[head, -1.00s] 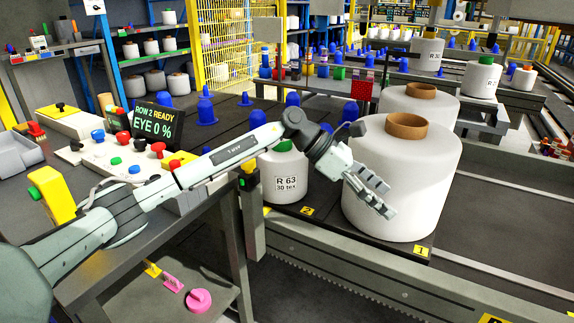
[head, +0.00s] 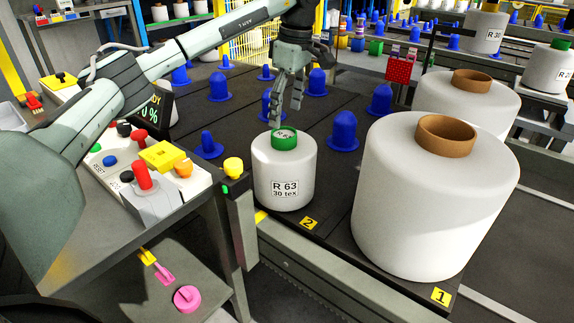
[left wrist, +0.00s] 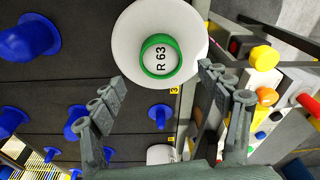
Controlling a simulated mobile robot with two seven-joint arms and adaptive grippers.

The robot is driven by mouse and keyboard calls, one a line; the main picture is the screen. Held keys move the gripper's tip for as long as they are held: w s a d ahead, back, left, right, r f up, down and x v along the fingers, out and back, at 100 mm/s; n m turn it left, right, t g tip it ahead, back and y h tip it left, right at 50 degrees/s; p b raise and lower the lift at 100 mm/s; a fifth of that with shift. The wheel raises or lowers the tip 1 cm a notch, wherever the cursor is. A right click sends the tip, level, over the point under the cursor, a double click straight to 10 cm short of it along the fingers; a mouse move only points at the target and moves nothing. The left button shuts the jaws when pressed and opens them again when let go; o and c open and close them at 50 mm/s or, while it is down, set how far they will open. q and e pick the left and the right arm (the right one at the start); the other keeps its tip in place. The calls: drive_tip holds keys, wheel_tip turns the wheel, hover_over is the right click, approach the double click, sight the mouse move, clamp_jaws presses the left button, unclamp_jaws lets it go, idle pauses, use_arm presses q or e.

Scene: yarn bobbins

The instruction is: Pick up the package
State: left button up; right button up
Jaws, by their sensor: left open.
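The package, a white yarn bobbin labelled R 63 30 tex (head: 285,172) with a green core (head: 284,138), stands upright at the spot marked 2 on the dark belt. My left gripper (head: 285,122) is above it, fingers pointing down, apart and empty. In the left wrist view the bobbin (left wrist: 128,48) lies ahead of the open fingers of my left gripper (left wrist: 172,105), with its R 63 core label facing the camera. I cannot tell whether the fingertips touch the core. My right gripper is not in view.
A large white bobbin with a brown core (head: 425,205) stands close on the right at spot 1, with another (head: 475,105) behind it. Blue pegs (head: 342,130) stand around. A control panel (head: 150,185) with buttons is at the left.

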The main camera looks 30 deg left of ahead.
sight(284, 132)
use_arm(q)
drive_tip(key=f, duration=0.5)
drive_tip(key=shift+s+a+f, duration=0.1)
drive_tip(key=shift+s+a, duration=0.05)
drive_tip(key=shift+s, duration=0.05)
drive_tip(key=shift+c, duration=0.4)
clamp_jaws()
drive_tip(key=shift+w, duration=0.1)
